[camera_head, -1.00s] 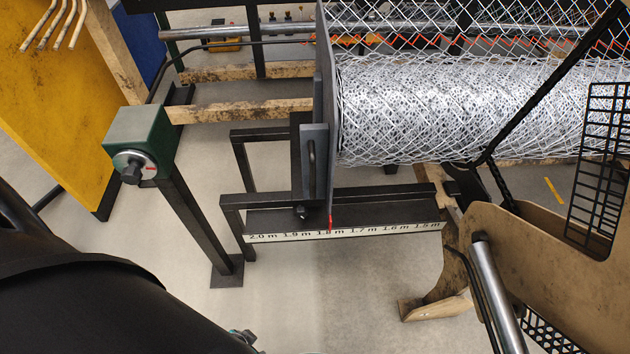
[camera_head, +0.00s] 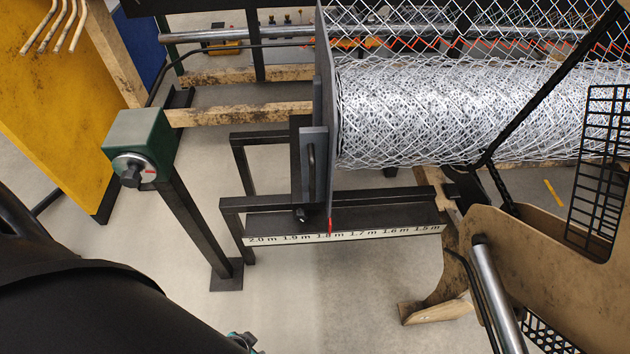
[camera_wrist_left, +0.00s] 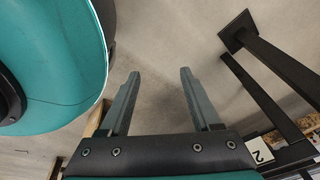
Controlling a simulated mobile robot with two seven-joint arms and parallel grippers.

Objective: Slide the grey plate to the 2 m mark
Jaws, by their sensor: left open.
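The grey plate (camera_head: 325,120) stands upright at the left end of a roll of wire mesh (camera_head: 440,110). It has a dark bar handle (camera_head: 311,165) on its left face. A red pointer (camera_head: 330,225) below the plate is at about the 1.8 m mark on the white scale (camera_head: 345,236), which runs from 2.0 m at left to 1.5 m at right. In the left wrist view my left gripper (camera_wrist_left: 160,76) is open and empty over the floor, apart from the plate. A corner of the scale (camera_wrist_left: 258,150) shows at its lower right. My right gripper is out of view.
A green box with a dial (camera_head: 135,150) stands on a black post left of the scale. A yellow panel (camera_head: 55,100) is at far left. A tan frame (camera_head: 540,250) with a metal tube is at right. The floor (camera_head: 300,300) in front of the scale is clear.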

